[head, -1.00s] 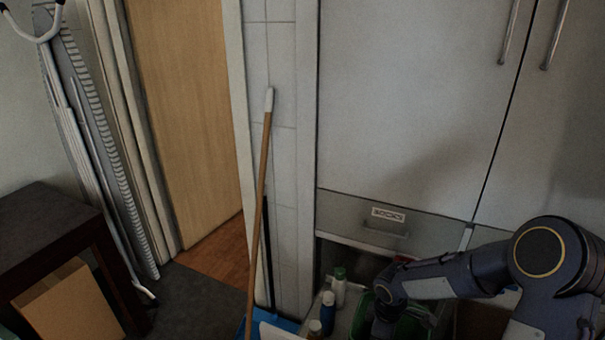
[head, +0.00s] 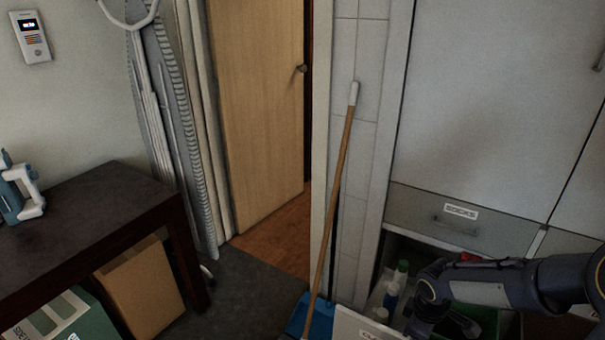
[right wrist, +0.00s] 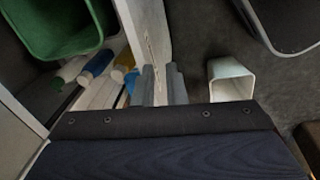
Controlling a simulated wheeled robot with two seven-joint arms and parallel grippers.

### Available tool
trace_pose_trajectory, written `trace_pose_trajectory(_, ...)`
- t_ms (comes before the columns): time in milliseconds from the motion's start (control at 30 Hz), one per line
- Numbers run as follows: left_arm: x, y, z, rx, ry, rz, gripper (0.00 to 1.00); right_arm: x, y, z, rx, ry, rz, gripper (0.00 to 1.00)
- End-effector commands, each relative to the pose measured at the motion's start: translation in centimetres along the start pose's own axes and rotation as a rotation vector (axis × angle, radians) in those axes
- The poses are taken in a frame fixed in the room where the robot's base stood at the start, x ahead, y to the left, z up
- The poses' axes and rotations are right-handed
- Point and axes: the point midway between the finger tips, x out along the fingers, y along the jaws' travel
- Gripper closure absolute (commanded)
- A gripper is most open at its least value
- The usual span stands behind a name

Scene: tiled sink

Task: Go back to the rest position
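My right arm (head: 480,285) comes in from the right in the head view, reaching over an open compartment below the drawer labelled SOCKS (head: 462,217). Its gripper is not clear in that view. In the right wrist view, the two grey fingers of my right gripper (right wrist: 162,86) point at a white panel (right wrist: 147,40). A narrow gap shows between the fingers, with the panel's edge in line with it. I cannot tell whether they touch it. My left gripper is out of view.
Several bottles (head: 391,295) and a green bin (right wrist: 55,25) sit in the open compartment. A broom (head: 338,180) leans at the wall by a blue dustpan (head: 317,318). A dark table (head: 90,215) stands left. A white square container (right wrist: 231,80) is right of my fingers.

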Motion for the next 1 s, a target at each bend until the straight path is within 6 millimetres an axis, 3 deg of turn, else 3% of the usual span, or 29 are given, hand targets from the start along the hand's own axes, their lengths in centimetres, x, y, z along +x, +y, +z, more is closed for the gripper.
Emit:
trace_pose_trajectory(367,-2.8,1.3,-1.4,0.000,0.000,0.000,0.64,-11.8,-2.6,3.4,0.316,0.083,0.028,0.89)
trace_pose_trajectory(500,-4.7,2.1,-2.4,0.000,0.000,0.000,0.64,-18.1,-5.6,5.3,0.525,0.173,0.014,0.89)
trace_pose_trajectory(633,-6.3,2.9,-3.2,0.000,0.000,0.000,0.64,-23.0,-9.3,6.7,0.731,0.291,-0.035,0.89)
trace_pose_trajectory(800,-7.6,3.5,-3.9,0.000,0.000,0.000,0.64,-26.4,-13.3,7.5,0.913,0.423,-0.121,0.89)
trace_pose_trajectory(1000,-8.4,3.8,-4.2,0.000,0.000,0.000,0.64,-28.2,-15.9,7.6,1.021,0.520,-0.200,0.89)
